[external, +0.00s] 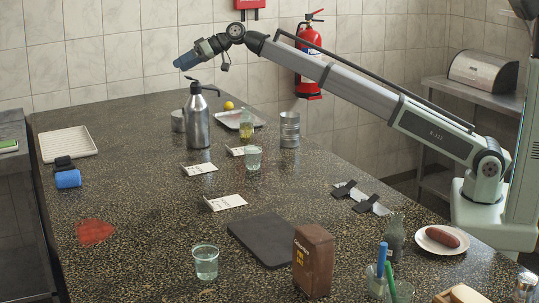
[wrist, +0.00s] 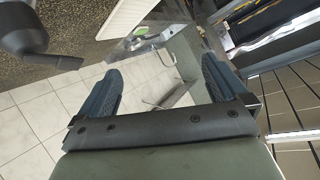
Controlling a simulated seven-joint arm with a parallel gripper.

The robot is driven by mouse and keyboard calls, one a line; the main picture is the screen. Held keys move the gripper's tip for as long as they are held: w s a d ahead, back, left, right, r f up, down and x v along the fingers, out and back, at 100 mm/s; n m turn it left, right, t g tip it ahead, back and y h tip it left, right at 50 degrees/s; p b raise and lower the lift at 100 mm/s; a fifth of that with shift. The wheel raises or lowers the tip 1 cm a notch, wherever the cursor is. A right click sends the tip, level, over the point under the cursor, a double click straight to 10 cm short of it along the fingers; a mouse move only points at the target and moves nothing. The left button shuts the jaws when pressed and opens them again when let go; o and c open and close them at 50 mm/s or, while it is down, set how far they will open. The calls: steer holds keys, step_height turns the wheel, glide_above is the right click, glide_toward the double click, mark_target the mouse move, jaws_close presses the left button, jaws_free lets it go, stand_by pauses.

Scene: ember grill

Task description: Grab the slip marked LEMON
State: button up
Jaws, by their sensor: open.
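Three white slips lie on the dark speckled counter (external: 130,190): a near slip (external: 226,202), a middle slip (external: 200,169) and a far slip (external: 237,151) partly behind a glass. Each carries dark print too small to read, so I cannot tell which says LEMON. My gripper (external: 183,62) is raised over the far end of the counter, above and left of the steel pump flask, well away from the slips. In the wrist view my gripper (wrist: 160,88) has its two blue fingers wide apart with nothing between them. No slip is visible there.
The tall pump flask (external: 197,122) stands below my gripper. A yellow fruit (external: 228,105) sits by a tray (external: 240,119). A black board (external: 265,240) lies right of the near slip.

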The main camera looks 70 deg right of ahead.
steer(key=s+a+f+n+g, duration=0.2)
steer(key=s+a+f, duration=0.35)
steer(key=a, duration=0.35)
steer(key=s+a+f+n+g, duration=0.35)
steer(key=s+a, duration=0.25)
steer(key=a, duration=0.3)
steer(key=n+g+h, duration=0.2)
steer(key=n+g, duration=0.1)
glide_toward(208, 204)
steer(key=shift+w+f, duration=0.15)
steer(key=shift+f, duration=0.45)
steer(key=shift+w+f, duration=0.15)
steer(key=shift+f, duration=0.45)
steer(key=shift+x, duration=2.65)
steer(key=shift+a, duration=0.15)
steer(key=c, duration=1.1)
steer(key=shift+o, duration=0.2)
steer(key=shift+r, duration=0.2)
